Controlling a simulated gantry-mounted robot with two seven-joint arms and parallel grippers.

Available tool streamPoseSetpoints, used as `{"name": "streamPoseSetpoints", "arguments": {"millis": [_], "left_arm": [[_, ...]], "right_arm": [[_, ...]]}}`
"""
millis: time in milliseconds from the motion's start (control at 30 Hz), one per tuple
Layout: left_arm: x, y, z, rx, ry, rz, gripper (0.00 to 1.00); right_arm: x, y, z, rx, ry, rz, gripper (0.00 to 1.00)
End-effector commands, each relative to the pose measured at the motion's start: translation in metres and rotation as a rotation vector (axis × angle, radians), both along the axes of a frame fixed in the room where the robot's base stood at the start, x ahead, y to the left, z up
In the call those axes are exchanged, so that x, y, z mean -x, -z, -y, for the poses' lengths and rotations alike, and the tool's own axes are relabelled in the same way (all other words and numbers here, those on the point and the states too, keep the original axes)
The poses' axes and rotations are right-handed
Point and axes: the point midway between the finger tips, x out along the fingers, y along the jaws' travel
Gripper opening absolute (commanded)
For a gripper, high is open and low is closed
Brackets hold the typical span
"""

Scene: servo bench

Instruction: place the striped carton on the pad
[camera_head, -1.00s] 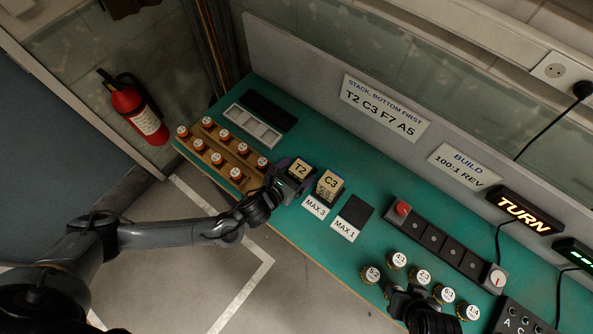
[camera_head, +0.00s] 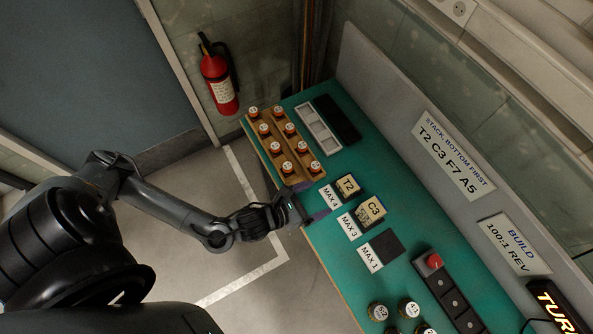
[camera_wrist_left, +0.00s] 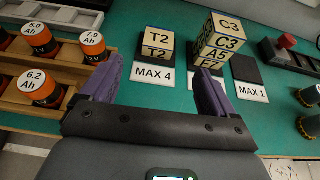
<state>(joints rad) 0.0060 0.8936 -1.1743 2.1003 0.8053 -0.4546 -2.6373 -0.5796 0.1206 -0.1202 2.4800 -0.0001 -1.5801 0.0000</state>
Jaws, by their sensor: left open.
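I make out no clear stripes on any carton. A cream-and-dark carton marked T2 (camera_head: 347,186) sits behind the MAX 4 label (camera_head: 330,197); it also shows in the left wrist view (camera_wrist_left: 158,42). The dark pad (camera_head: 386,243) at the MAX 1 label is bare. My left gripper (camera_head: 298,210) is open and empty at the bench's front edge, in front of T2. My right gripper is out of view.
A wooden rack (camera_head: 277,150) of orange cells stands left of my left gripper, close to its finger in the wrist view. A grey tray (camera_head: 318,128) and a dark slab (camera_head: 337,118) lie behind. A button strip (camera_head: 446,290) and round pots (camera_head: 378,311) are at right.

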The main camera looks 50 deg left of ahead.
Motion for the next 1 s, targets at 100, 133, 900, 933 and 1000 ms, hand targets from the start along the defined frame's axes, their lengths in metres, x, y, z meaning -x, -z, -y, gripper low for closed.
{"name": "streamPoseSetpoints", "arguments": {"millis": [100,133,900,933,1000], "left_arm": [[0.001,-0.001,0.009,0.095,-0.043,-0.049,0.89],[0.001,-0.002,0.012,0.137,-0.064,-0.071,0.89],[0.064,-0.029,-0.005,1.873,-1.806,-0.671,0.89],[0.069,-0.028,-0.011,1.908,-1.877,-0.65,0.89],[0.081,-0.027,-0.022,1.976,-2.028,-0.596,0.89]], "right_arm": [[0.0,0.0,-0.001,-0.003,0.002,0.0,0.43],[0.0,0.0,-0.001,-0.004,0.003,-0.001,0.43],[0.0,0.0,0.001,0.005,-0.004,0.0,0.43],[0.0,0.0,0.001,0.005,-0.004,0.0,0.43],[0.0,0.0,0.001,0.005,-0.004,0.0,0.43]]}}
